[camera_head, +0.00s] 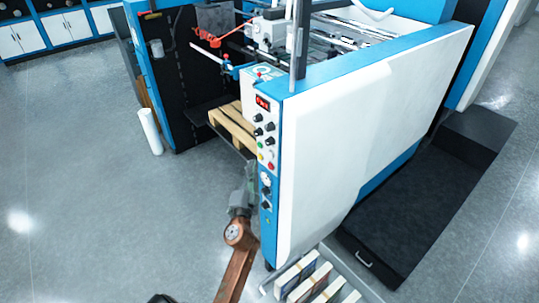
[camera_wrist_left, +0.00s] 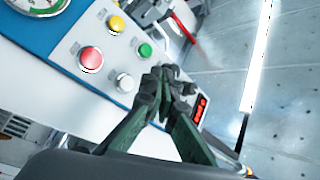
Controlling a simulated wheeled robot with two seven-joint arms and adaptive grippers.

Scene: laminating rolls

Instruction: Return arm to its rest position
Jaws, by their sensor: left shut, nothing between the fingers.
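My left arm (camera_head: 235,262) reaches up from the bottom of the head view. My left gripper (camera_head: 251,170) is beside the narrow control panel (camera_head: 265,128) of the blue and white machine and partly blends into it. In the left wrist view, the dark green fingers of my left gripper (camera_wrist_left: 165,78) meet at the tips, shut and empty. They are in front of the panel, close to a green button (camera_wrist_left: 145,50) and a white button (camera_wrist_left: 125,83). I cannot tell whether they touch the panel. My right gripper is not in view.
The machine's white side wall (camera_head: 370,130) stands right of my arm. A wooden pallet (camera_head: 235,130) lies inside the machine. A white roll (camera_head: 150,131) stands on the floor. Boxes (camera_head: 300,275) lie at the bottom. The grey floor (camera_head: 80,190) at left is mostly clear.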

